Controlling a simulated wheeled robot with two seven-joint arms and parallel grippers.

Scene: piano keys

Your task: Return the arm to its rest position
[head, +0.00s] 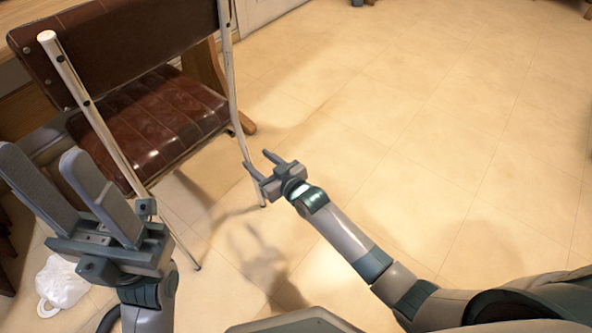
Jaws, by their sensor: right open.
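My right gripper (259,161) is at the end of my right arm, which reaches in from the lower right. Its two fingers are apart with nothing between them, and it hangs over bare floor right of the chair. My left gripper (43,155) is large and close to the camera at the left edge. Its two thick grey pads stand apart with a gap between them, and nothing is held there. No piano or keys show in this view.
A chair with a dark red-brown padded seat (150,118) and pale metal legs stands at the upper left, behind my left gripper. A white object (62,284) lies on the floor at the lower left. The tiled floor (430,130) at centre and right is clear.

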